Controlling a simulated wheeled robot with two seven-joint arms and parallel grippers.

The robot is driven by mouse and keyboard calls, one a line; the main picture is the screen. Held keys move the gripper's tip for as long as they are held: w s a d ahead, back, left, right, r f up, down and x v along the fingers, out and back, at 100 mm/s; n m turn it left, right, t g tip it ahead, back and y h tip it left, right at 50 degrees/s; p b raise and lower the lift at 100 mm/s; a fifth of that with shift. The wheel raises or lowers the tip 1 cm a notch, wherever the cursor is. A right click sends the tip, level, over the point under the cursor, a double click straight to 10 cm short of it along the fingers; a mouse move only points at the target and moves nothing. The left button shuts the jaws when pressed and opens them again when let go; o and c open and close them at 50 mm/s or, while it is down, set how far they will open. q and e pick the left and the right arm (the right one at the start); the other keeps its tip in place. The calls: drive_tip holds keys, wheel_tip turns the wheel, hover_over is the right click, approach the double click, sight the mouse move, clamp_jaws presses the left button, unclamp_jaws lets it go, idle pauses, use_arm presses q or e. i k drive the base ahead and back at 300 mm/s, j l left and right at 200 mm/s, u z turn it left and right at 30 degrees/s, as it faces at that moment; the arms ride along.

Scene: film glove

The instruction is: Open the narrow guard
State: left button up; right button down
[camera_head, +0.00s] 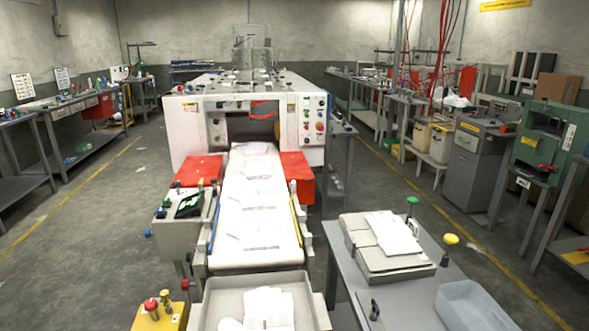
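A white packaging machine (183,128) stands ahead of me, with a conveyor belt (256,205) running out of it toward me. A red cover (198,170) sits to the left of the belt and a narrower-looking red cover (298,175) to the right, both at the machine's front. Both look closed, though their hinges and handles are too small to make out. I cannot tell for certain which part is the narrow guard. Neither of my grippers shows in this view.
A grey tray (210,309) with white packets is at the belt's near end. A grey table (405,305) with a sealing device (385,262) and a clear bin (475,305) stands at right. A control box (178,220) flanks the belt's left side. The left floor is open.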

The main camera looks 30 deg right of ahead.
sight(289, 164)
drive_tip(key=z, duration=0.8)
drive_tip(key=l+z, duration=1.15)
drive_tip(key=z, duration=0.2)
drive_tip(key=i+l+z, duration=0.15)
drive_tip(key=l+z, duration=0.25)
drive_tip(key=i+l+z, duration=0.55)
drive_tip(key=i, duration=0.2)
drive_tip(key=i+l+z, duration=0.25)
drive_tip(key=i, duration=0.15)
drive_tip(key=i+u, duration=0.35)
drive_tip(key=i+l+u, duration=0.1)
drive_tip(key=i+u, duration=0.3)
drive_tip(key=i, duration=0.15)
drive_tip(key=i+j+u, duration=0.2)
drive_tip(key=u, duration=0.2)
drive_tip(key=i+u, duration=1.05)
drive_tip(key=u, duration=0.2)
drive_tip(key=i+u, duration=0.25)
drive_tip(key=i, duration=0.4)
drive_tip(key=i+l+u, duration=0.25)
drive_tip(key=i, duration=0.45)
drive_tip(key=j, duration=0.1)
